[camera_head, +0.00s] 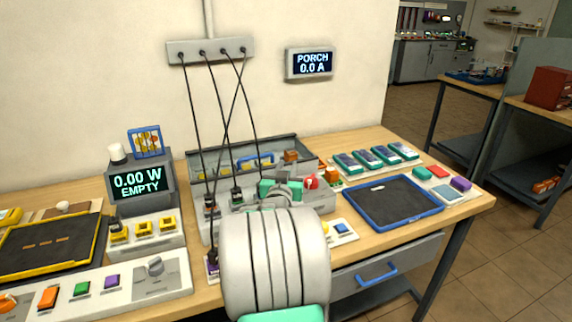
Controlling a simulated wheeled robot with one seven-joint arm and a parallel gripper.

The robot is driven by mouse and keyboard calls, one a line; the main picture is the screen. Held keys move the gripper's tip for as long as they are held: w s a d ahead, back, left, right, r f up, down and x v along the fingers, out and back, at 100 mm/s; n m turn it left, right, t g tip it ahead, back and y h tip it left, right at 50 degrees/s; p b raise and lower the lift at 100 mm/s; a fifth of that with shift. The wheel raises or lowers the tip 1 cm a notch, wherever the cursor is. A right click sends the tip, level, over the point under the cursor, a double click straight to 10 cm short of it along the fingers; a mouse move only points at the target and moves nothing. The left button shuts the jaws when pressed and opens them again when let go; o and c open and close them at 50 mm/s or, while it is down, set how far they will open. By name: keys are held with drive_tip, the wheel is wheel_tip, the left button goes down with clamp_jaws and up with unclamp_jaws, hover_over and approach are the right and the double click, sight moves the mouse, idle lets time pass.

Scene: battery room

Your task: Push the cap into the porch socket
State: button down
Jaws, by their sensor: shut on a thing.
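My gripper (281,187), with teal-green parts, is over the right part of the grey socket console (322,207) on the bench. It is shut, but my own wrist hides what is between its fingers, so the cap cannot be made out clearly. The porch socket cannot be told apart from the other sockets; part of the console is behind my arm. Black plugs on cables stand in the console left of my gripper, one at the left (209,200) and one nearer the middle (236,194). A red round part (311,182) shows just right of my gripper. The wall display (310,63) reads "PORCH 0.0 A".
Black cables hang from a wall strip (210,50) close left of my gripper. An open grey tray (205,162) stands behind the console. A blue-rimmed mat (437,207) and several battery-like blocks lie to the right. A display (140,183) reading "0.00 W EMPTY" stands left.

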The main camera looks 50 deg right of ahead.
wheel_tip(320, 180, down, 2)
drive_tip(key=shift+f+b, duration=0.25)
drive_tip(key=shift+b, duration=0.15)
drive_tip(key=shift+s+a+b, duration=0.1)
drive_tip(key=shift+b, duration=0.6)
idle(0.9)
drive_tip(key=shift+f+b, duration=0.55)
drive_tip(key=shift+b, duration=0.1)
drive_tip(key=c, duration=1.4)
unclamp_jaws()
